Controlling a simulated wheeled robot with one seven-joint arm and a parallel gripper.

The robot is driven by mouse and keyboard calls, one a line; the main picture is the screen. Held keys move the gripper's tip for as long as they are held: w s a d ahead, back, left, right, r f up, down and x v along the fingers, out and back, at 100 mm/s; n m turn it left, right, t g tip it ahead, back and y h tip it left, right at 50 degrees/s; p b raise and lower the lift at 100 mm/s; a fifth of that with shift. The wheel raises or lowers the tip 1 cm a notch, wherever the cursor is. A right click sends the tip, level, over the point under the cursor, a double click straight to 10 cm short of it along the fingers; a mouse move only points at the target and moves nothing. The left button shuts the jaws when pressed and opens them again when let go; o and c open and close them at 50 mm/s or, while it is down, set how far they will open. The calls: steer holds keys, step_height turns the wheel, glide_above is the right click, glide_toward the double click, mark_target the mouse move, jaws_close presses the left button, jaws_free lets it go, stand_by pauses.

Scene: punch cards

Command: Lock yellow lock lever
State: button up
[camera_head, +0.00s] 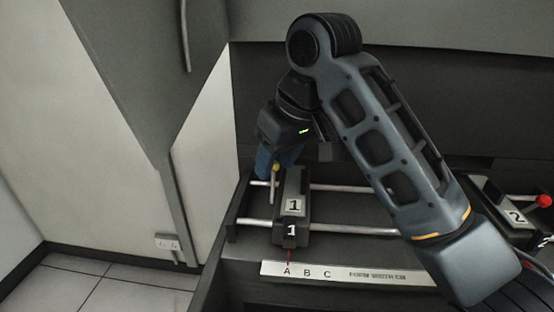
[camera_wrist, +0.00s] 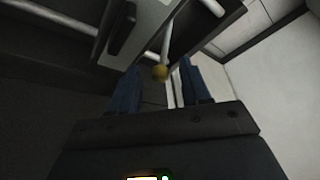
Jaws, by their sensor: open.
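The yellow lock lever (camera_head: 275,180) is a thin rod with a yellow ball end, on the left side of the dark carriage (camera_head: 291,190) marked 1. In the wrist view the lever's yellow ball (camera_wrist: 160,72) shows at the tip of a pale rod. My gripper (camera_head: 277,165) is at the lever, at the left end of the rails. In the wrist view my gripper (camera_wrist: 155,85) has its two blue fingers apart, with the ball seen between and just beyond them. I cannot tell whether a finger touches the lever.
The carriage rides on two metal rails (camera_head: 345,188). A lettered strip (camera_head: 340,274) runs in front, with a red pointer at A. A second carriage (camera_head: 500,205) marked 2, with a red-knobbed lever (camera_head: 543,201), stands at the right. A pale wall (camera_head: 205,150) is close on the left.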

steer(key=shift+f, duration=0.1)
jaws_close()
stand_by(0.4)
